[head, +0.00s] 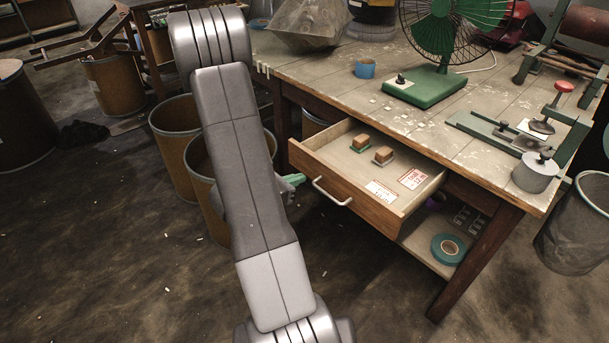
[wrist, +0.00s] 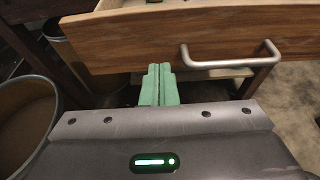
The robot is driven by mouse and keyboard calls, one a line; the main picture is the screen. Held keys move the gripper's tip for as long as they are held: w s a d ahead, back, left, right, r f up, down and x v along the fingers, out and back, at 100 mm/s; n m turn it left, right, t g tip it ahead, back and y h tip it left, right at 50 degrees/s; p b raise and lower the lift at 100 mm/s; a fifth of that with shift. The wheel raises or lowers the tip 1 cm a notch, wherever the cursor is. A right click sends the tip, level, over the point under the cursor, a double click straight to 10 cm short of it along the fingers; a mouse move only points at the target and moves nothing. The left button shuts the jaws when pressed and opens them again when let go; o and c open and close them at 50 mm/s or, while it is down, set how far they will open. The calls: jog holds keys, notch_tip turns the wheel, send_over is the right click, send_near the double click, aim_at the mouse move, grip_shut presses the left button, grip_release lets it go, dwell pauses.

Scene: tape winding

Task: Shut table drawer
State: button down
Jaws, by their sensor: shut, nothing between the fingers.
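The table drawer (head: 328,178) is pulled out of the front of the wooden table (head: 330,103). Its metal bar handle (head: 331,192) shows on its front, and in the wrist view the handle (wrist: 230,62) is right of centre. Two small brown-topped blocks and two red-and-white labels lie in the drawer. My gripper (head: 297,179) shows as green fingertips beside my arm, just left of the drawer front. In the wrist view my gripper (wrist: 160,70) is shut and empty, its tips low at the drawer front and left of the handle. I cannot tell whether they touch.
A teal tape roll (head: 448,249) lies on the lower shelf. Brown drums (head: 175,140) stand left of the table. The floor before the drawer is clear.

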aim_at(366, 135)
jog(key=shift+w+d, duration=0.95)
jog(key=shift+d, duration=0.3)
jog(key=w+d+b, duration=0.2)
jog(key=w+d, duration=0.3)
jog(key=d, duration=0.1)
jog(key=w+d+b, duration=0.3)
jog(key=w+d, duration=0.2)
jog(key=d, duration=0.2)
jog(key=w+d+b, duration=0.2)
jog(key=w+d, duration=0.3)
jog(key=d, duration=0.1)
jog(key=shift+w+d+b, duration=0.15)
jog(key=shift+d+b, duration=0.15)
jog(key=shift+d, duration=0.05)
jog(key=shift+w+d+r, duration=0.1)
jog(key=shift+w+d, duration=0.2)
jog(key=shift+r, duration=0.15)
jog(key=shift+d, duration=0.1)
